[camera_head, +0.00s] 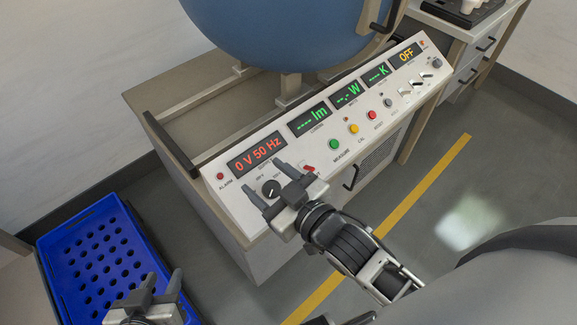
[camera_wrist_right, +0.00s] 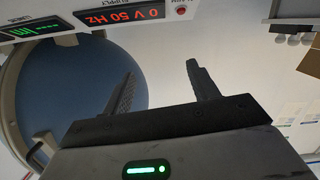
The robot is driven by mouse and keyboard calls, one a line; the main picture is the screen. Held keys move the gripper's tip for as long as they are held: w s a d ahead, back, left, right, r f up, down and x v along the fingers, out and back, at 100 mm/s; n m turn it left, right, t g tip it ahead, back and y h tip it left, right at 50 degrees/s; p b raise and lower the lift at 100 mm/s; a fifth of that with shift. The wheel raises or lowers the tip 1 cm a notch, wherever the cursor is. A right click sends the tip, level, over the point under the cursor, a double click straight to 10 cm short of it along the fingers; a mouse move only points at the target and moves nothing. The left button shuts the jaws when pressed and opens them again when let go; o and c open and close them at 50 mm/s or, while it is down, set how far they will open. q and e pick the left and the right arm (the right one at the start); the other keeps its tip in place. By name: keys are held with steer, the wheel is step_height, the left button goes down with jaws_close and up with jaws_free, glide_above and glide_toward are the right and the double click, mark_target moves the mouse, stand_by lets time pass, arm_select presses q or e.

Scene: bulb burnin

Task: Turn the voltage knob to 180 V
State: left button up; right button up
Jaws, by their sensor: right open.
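The voltage knob (camera_head: 271,188) is a round black dial on the sloped white control panel (camera_head: 228,197), below the red display (camera_head: 256,152) reading "0 V 50 Hz". That display also shows upside down in the right wrist view (camera_wrist_right: 120,14). My right gripper (camera_head: 264,178) is open, with its fingers in front of the knob, one on either side of it in the head view. I cannot tell whether they touch it. The right wrist view shows the spread fingers (camera_wrist_right: 160,78) with nothing between them; the knob is not visible there. My left gripper (camera_head: 162,277) is open and empty at the lower left.
A red rocker switch (camera_head: 308,168) sits right of the knob, close to my right gripper. Green (camera_head: 334,144), yellow (camera_head: 353,128) and red (camera_head: 372,115) buttons follow. A blue sphere (camera_head: 285,30) stands behind the panel. A blue crate (camera_head: 65,238) with holes lies near my left gripper.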

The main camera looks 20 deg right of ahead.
steer(key=w+a+r+n+y, duration=0.1)
steer(key=a+r+n+y, duration=0.45)
steer(key=r, duration=0.25)
steer(key=a+r+n+y, duration=0.5)
steer(key=r+n+y, duration=0.2)
steer(key=r, duration=0.1)
steer(key=s+a+r+n+g+y, duration=0.3)
steer(key=s+a+n+g+y, duration=0.15)
steer(key=n+g, duration=0.6)
steer(key=n+g+h, duration=0.4)
steer(key=n+h, duration=0.9)
steer(key=h, duration=1)
glide_above(272, 188)
step_height(272, 188, down, 13)
step_height(272, 188, down, 15)
steer(key=shift+r, duration=0.2)
